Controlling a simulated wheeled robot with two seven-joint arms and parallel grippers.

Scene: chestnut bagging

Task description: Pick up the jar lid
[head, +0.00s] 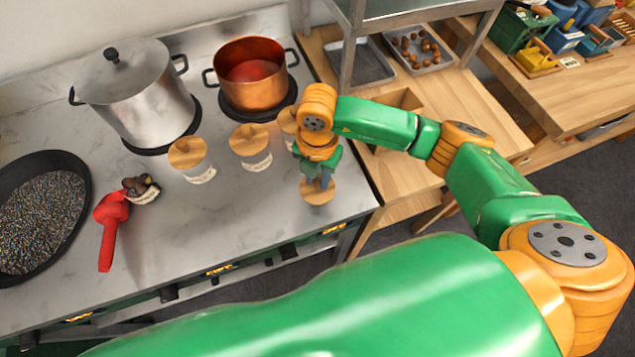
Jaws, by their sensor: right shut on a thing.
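A round wooden jar lid (318,192) is at the right end of the steel counter, near its front corner. My right gripper (319,181) points down at the lid from above and is shut on it, with the fingers at its middle. Whether the lid touches the counter or is slightly above it, I cannot tell. Glass jars with wooden lids stand to the left: one jar (196,170), a second jar (255,159), and a third wooden lid (287,119) partly hidden behind my right arm. My left gripper is not in view.
A steel pot (142,105) and a copper pot (252,90) stand at the back. A wooden table (470,125) with trays is at right. The counter's front middle is clear.

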